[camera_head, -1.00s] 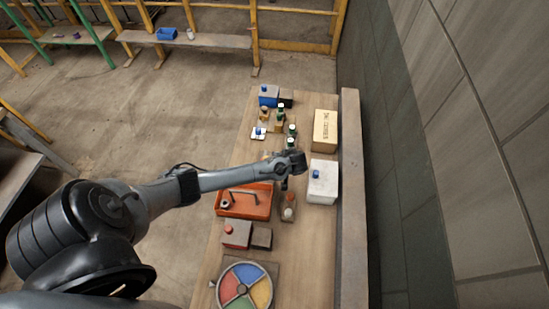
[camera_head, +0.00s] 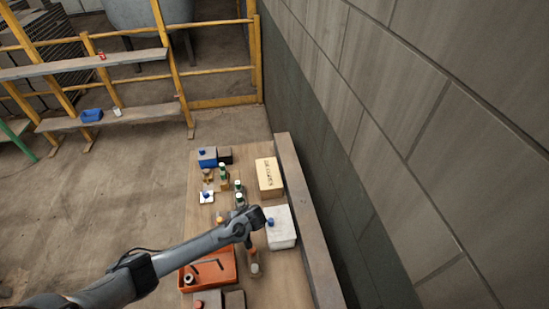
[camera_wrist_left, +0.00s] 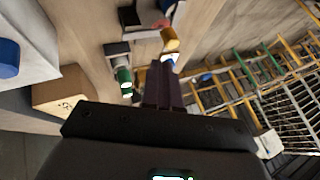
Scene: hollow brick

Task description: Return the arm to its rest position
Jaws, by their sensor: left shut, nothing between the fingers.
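My left arm (camera_head: 185,262) reaches in from the lower left over the workbench in the head view. Its wrist is just left of a white box with a blue knob (camera_head: 281,229). My left gripper (camera_head: 249,243) points down beside that box, partly hidden by the wrist. In the left wrist view the dark fingers of the left gripper (camera_wrist_left: 161,70) are together with nothing between them. A green-capped bottle (camera_wrist_left: 124,80) is left of the fingers and apart from them. My right gripper is in neither view.
An orange tray (camera_head: 230,281) lies below the arm. A cardboard box (camera_head: 269,176), green bottles (camera_head: 224,172) and a blue-fronted box (camera_head: 207,157) stand farther back on the bench (camera_head: 176,215). A tall block wall (camera_head: 400,130) rises on the right. Open floor (camera_head: 90,205) lies left.

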